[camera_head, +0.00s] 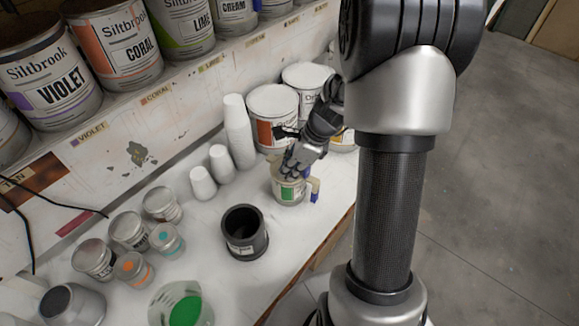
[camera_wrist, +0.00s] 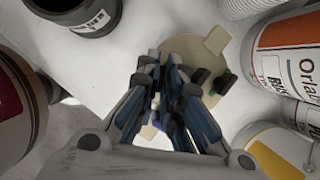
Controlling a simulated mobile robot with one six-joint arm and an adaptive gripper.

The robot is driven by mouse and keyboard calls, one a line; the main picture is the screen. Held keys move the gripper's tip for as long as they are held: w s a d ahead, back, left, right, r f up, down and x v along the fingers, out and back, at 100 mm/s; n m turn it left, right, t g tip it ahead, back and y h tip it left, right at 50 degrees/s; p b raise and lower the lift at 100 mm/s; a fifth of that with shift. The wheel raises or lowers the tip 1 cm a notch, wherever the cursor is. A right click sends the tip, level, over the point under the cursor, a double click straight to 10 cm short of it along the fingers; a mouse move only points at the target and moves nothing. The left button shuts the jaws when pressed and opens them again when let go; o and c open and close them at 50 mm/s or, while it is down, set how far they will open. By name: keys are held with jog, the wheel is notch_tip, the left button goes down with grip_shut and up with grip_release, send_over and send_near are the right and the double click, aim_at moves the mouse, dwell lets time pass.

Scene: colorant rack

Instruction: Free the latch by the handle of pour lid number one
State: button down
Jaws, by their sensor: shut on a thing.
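The pour lid (camera_head: 277,178), tan, sits on a can with a white and green label (camera_head: 288,194) on the white bench. A pale handle with a blue part (camera_head: 315,191) sticks out on the right side of the can. My gripper (camera_head: 292,170) comes down over the lid from the upper right. In the wrist view the tan lid (camera_wrist: 200,43) lies beneath my gripper (camera_wrist: 176,68), with a tab at its upper right. The fingers are close together, shut on a part of the lid that they hide. Dark knobs and a bit of green (camera_wrist: 224,82) show beside them.
Large white cans (camera_head: 273,108) stand close behind. Stacked white cups (camera_head: 238,130) are to the left. A black empty pot (camera_head: 244,232) stands in front left. Small jars (camera_head: 128,230) fill the left bench. The bench edge (camera_head: 333,236) is close on the right.

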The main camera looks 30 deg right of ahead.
jog(key=shift+n+g+p, duration=0.4)
jog(key=shift+n+p, duration=0.05)
jog(key=shift+n, duration=0.65)
jog(key=shift+y, duration=0.3)
jog(key=c, duration=2)
grip_release()
jog(key=shift+r, duration=0.1)
jog(key=v, duration=1.2)
